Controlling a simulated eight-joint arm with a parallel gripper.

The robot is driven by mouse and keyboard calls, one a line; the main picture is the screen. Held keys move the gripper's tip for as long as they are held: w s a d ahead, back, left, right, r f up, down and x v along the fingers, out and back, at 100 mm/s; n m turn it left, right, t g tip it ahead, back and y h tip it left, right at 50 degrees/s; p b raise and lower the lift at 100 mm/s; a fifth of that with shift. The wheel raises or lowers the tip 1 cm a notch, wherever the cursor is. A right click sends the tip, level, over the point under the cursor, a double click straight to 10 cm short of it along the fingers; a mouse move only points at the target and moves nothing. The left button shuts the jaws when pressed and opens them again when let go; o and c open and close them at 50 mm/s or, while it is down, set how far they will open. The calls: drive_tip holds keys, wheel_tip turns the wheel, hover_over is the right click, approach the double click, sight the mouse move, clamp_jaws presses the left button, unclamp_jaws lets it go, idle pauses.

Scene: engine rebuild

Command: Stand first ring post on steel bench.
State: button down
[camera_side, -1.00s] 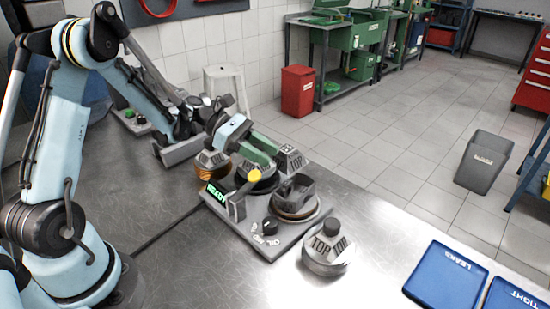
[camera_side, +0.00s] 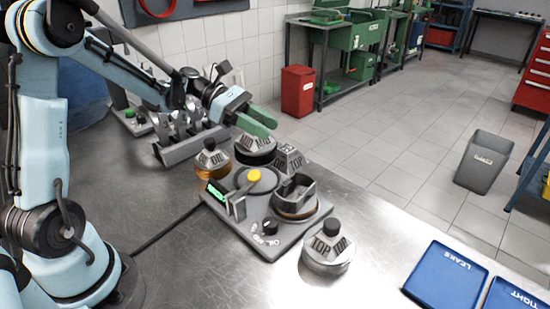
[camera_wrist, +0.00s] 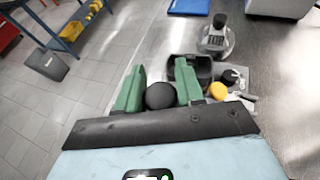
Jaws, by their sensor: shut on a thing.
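My gripper (camera_side: 262,125) is shut on the black knob (camera_wrist: 160,96) of a post with a grey, lettered body and dark base (camera_side: 255,152). The green fingers lie on either side of the knob in the wrist view. The post hangs below the fingers, seemingly upright, above the back of the grey station plate (camera_side: 283,243). Its gap to the surface behind it cannot be judged. The round grey seat (camera_side: 262,181) on the plate is bare. The steel bench (camera_side: 165,255) is shiny and bare at the front left.
A TOP-marked post (camera_side: 328,248) stands in front right. The station carries a dark cup (camera_side: 297,196) and yellow button (camera_side: 254,175). Blue trays (camera_side: 447,277) lie at right.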

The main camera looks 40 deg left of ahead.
wheel_tip(320, 180, up, 2)
drive_tip(key=shift+r, duration=0.1)
drive_tip(key=shift+w+d+r, duration=0.15)
drive_tip(key=shift+w+d, duration=0.05)
drive_tip(key=shift+w, duration=0.1)
drive_tip(key=w+d+f, duration=0.3)
drive_tip(key=w+d, duration=0.8)
drive_tip(key=w, duration=0.1)
drive_tip(key=shift+d+f, duration=0.15)
drive_tip(key=shift+f, duration=1.95)
drive_tip(key=shift+d+f, duration=0.1)
drive_tip(key=shift+f, duration=1.95)
drive_tip(key=shift+f, duration=0.15)
drive_tip(key=c, duration=0.7)
unclamp_jaws()
